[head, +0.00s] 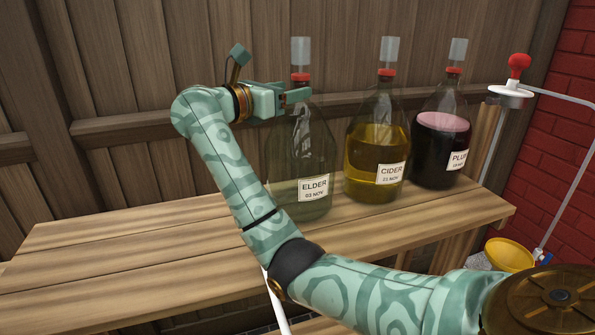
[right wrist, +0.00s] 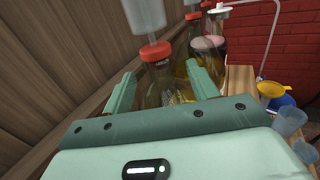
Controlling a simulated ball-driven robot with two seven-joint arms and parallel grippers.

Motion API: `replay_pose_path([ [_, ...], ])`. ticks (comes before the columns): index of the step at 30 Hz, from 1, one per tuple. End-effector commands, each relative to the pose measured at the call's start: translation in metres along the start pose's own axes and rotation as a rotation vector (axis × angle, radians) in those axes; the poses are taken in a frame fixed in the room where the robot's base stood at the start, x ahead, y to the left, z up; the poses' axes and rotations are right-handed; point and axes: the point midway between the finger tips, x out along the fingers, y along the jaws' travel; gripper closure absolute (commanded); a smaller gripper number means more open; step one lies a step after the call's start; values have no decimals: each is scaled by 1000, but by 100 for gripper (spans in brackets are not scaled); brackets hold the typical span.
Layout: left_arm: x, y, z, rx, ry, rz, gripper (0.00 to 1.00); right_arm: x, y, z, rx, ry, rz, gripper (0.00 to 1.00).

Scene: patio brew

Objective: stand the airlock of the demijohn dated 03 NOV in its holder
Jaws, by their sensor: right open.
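The demijohn labelled ELDER, 03 NOV (head: 313,188) stands at the left of a row on the wooden bench, with pale contents. Its clear airlock (head: 300,50) stands upright in a red bung (head: 301,77) at the mouth. My right gripper (head: 297,94) is open at the demijohn's neck, just below the bung. In the right wrist view the airlock (right wrist: 145,18) and red bung (right wrist: 155,51) show beyond and between the open fingers of the gripper (right wrist: 160,78). I cannot make out the holder. My left gripper is not in view.
The CIDER demijohn (head: 377,160) and the PLUM demijohn (head: 441,150) stand to the right, each with an airlock. A red-knobbed white fitting (head: 517,65) with a tube and a yellow funnel (head: 509,255) are further right. The bench's left part (head: 120,245) is clear; a plank fence stands behind.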

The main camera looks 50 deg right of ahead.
Motion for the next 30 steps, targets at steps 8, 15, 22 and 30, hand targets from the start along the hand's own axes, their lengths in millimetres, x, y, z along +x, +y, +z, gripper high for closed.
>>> replay_pose_path([
  [8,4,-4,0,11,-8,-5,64,18,0,0,-2,1,0,41],
  [15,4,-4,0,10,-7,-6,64,17,0,0,-2,1,0,80],
  [22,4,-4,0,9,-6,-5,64,17,1,-1,-3,1,0,100],
  [30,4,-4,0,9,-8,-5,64,17,1,-2,-4,1,0,100],
])
